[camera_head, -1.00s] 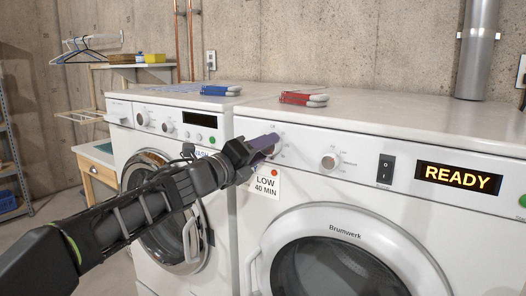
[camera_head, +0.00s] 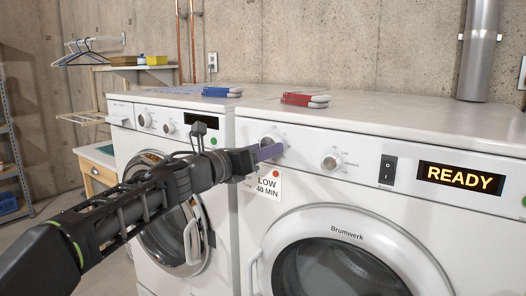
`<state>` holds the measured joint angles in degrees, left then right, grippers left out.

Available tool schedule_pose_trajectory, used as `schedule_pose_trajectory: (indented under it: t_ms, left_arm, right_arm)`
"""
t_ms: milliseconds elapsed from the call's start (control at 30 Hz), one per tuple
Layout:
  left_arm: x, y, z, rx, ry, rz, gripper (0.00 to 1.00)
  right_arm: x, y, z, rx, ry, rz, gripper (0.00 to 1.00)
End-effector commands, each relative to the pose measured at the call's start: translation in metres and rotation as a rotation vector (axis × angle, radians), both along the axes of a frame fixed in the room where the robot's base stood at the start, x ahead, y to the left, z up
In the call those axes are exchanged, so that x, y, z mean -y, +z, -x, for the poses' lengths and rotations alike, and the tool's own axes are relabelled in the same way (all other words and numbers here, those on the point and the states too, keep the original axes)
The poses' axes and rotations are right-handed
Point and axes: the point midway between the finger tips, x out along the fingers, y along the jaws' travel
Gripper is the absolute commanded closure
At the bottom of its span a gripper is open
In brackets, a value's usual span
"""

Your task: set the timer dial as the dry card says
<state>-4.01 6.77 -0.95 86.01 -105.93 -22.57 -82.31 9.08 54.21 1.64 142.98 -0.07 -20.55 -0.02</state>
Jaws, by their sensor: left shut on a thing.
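The timer dial appears to be the left knob (camera_head: 270,142) on the right-hand machine's front panel; the fingers partly cover it. My left gripper (camera_head: 271,151) has purple fingers and is shut on this knob, reaching in from the left. The dial's pointer and its exact setting cannot be read. The dry card (camera_head: 268,194) is white with a red dot and reads LOW, 40 MIN; it is on the machine front just below the gripper, its upper left partly hidden. My right gripper is not in view.
A second knob (camera_head: 331,163), a black rocker switch (camera_head: 387,170) and a display reading READY (camera_head: 460,178) sit to the right on the panel. The washer (camera_head: 222,103) stands at left behind my arm. Red (camera_head: 304,99) and blue (camera_head: 221,92) items lie on top.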

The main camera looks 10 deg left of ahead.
Motion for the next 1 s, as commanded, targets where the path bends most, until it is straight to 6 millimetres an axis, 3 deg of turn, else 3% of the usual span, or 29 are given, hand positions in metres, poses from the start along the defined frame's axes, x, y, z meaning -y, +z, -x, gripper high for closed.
schedule_pose_trajectory:
  t_ms: [433, 467, 700, 1000]
  left_arm:
    - [0.0004, -0.0016, -0.0003, 0.003, -0.001, -0.014, 0.91]
    - [0.0004, -0.0016, -0.0003, 0.003, -0.002, -0.014, 0.49]
    - [0.0002, -0.0009, -0.0001, 0.004, -0.001, -0.014, 0.29]
    - [-0.0008, -0.0002, 0.0014, 0.005, 0.000, -0.013, 0.29]
  right_arm:
    - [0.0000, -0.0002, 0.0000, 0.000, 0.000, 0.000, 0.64]
    - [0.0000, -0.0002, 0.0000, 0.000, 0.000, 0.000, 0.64]
    - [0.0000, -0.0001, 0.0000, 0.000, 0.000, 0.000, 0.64]
    - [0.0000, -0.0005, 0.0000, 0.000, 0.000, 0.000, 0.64]
